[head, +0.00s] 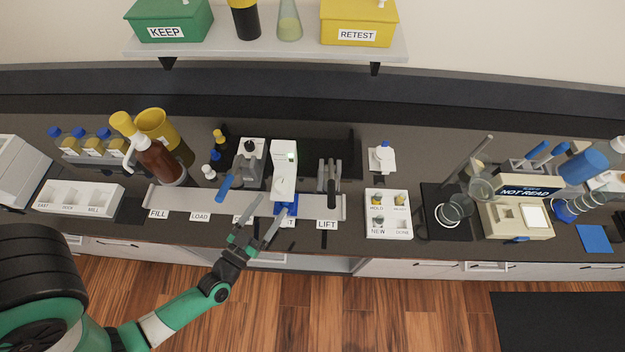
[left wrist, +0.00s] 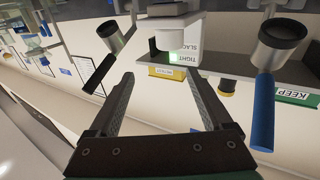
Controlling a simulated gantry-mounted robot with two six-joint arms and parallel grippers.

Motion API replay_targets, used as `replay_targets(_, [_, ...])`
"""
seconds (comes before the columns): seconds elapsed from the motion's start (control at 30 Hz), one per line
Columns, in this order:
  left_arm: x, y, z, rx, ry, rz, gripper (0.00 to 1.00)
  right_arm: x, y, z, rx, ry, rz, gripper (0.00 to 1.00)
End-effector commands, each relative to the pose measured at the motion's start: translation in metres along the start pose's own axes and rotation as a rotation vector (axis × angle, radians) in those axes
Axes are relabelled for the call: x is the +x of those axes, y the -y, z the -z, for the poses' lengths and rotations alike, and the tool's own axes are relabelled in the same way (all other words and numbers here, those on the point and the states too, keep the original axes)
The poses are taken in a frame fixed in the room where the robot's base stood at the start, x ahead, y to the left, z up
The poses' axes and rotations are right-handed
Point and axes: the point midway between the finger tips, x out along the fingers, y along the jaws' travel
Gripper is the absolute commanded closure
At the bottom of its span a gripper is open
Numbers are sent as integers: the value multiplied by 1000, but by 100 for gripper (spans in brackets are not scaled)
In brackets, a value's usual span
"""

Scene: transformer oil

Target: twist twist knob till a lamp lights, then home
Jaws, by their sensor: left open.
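My left gripper (head: 259,224) is open and empty, in front of the unit and left of the blue part. It also shows in the left wrist view (left wrist: 156,82), fingers apart. My right gripper is out of view.
A blue-handled lever (head: 224,184) stands left of the unit and a dark lever (head: 331,190) right of it. A brown bottle (head: 158,160) is farther left. A white sorting tray (head: 388,214) and NOT READ instrument (head: 518,218) stand right. The floor in front is clear.

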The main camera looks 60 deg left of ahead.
Motion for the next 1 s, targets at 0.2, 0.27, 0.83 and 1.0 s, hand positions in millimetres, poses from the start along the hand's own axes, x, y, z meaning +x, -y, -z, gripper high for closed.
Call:
replay_targets(0.2, [-20,12,-23,14,47,23,17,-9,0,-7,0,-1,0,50])
replay_targets(0.27, [-18,12,-22,14,45,22,17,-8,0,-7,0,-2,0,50])
replay_targets(0.83, [84,13,-26,14,43,20,17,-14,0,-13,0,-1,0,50])
replay_targets(1.0, [96,14,-27,14,45,20,17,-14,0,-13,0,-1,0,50])
